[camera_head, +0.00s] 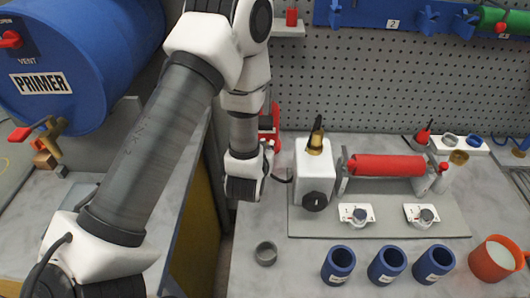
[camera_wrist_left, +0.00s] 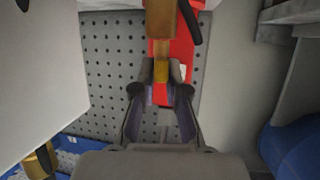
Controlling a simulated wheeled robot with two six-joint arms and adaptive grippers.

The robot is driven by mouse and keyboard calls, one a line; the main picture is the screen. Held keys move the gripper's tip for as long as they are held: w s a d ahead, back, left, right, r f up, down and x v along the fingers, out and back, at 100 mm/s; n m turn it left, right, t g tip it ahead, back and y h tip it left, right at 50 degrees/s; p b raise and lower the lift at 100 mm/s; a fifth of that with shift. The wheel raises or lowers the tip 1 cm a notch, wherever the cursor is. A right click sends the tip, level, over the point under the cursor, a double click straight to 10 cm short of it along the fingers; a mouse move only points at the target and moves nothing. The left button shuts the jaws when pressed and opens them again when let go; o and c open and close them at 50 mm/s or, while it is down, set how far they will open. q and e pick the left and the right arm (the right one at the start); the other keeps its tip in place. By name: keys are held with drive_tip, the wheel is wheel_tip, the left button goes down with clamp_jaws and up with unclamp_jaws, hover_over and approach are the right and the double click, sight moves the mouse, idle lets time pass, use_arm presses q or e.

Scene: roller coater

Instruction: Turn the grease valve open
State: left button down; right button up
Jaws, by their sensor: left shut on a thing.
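In the left wrist view, a brass fitting (camera_wrist_left: 162,22) with a black lever (camera_wrist_left: 190,22) sits in front of a red body (camera_wrist_left: 178,50); this looks like the grease valve. My left gripper (camera_wrist_left: 163,74) has its two fingertips closed on a small brass-coloured piece just below the fitting. Whether that piece is part of the valve is hard to tell. In the head view, my left wrist covers the fingertips, and only a red part (camera_head: 269,122) shows behind it. My right gripper is not in view.
A white coater (camera_head: 316,172) with a red roller (camera_head: 385,166) stands close right of my left wrist. Blue cups (camera_head: 339,265) and a grey ring (camera_head: 265,253) lie in front. A blue PRIMER drum (camera_head: 85,60) is at the left. A pegboard (camera_head: 390,90) closes the back.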

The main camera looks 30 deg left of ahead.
use_arm(q)
drive_tip(key=shift+w+n+g+y, duration=0.15)
drive_tip(key=shift+n+g+y, duration=0.35)
drive_tip(key=shift+n+y, duration=0.55)
drive_tip(key=c, duration=1.2)
unclamp_jaws()
drive_tip(key=shift+f, duration=0.1)
